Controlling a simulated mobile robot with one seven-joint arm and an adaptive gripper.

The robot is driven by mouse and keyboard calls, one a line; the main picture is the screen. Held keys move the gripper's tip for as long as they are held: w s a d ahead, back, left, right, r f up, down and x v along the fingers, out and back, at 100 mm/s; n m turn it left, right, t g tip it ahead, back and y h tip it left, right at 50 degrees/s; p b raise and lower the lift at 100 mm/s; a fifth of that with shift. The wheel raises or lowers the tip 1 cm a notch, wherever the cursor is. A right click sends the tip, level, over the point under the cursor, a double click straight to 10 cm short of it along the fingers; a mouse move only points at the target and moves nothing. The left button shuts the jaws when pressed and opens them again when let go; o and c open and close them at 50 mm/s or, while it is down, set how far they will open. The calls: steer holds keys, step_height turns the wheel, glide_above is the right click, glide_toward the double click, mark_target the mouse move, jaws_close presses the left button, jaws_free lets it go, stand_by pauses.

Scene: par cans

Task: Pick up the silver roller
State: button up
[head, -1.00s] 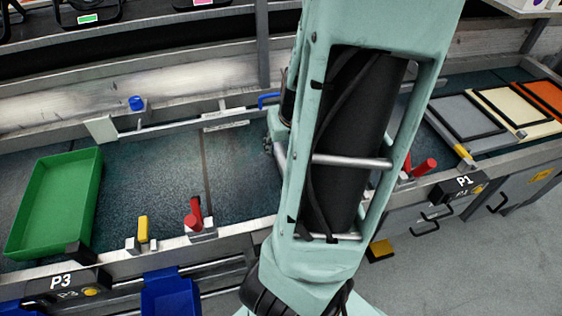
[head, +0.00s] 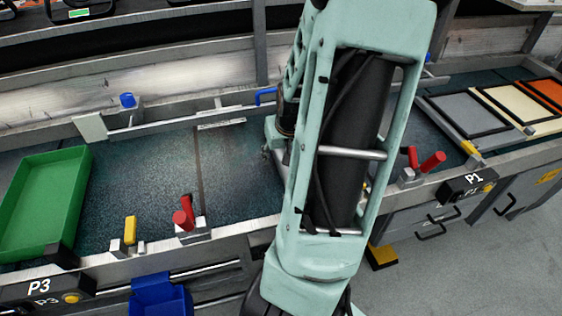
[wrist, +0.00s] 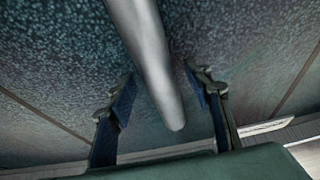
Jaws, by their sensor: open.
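The silver roller (wrist: 148,55) is a smooth grey cylinder in the wrist view. It runs from the top edge down to a rounded end near the middle. My gripper (wrist: 163,92) is open, with one dark blue-padded finger on each side of the roller. Gaps show between the roller and both fingers; I cannot tell how far the roller lies below them in depth. In the head view my own arm hides the roller and the fingers.
A dark speckled bench surface (head: 150,175) has a metal front rail. A green tray (head: 40,205) sits at left. Red-handled clamps (head: 184,215) and a yellow-handled clamp (head: 130,230) line the front edge. Grey, cream and orange panels (head: 468,115) lie at right.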

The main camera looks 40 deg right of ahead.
steer(key=shift+c, duration=0.3)
jaws_close()
steer(key=shift+r, duration=0.1)
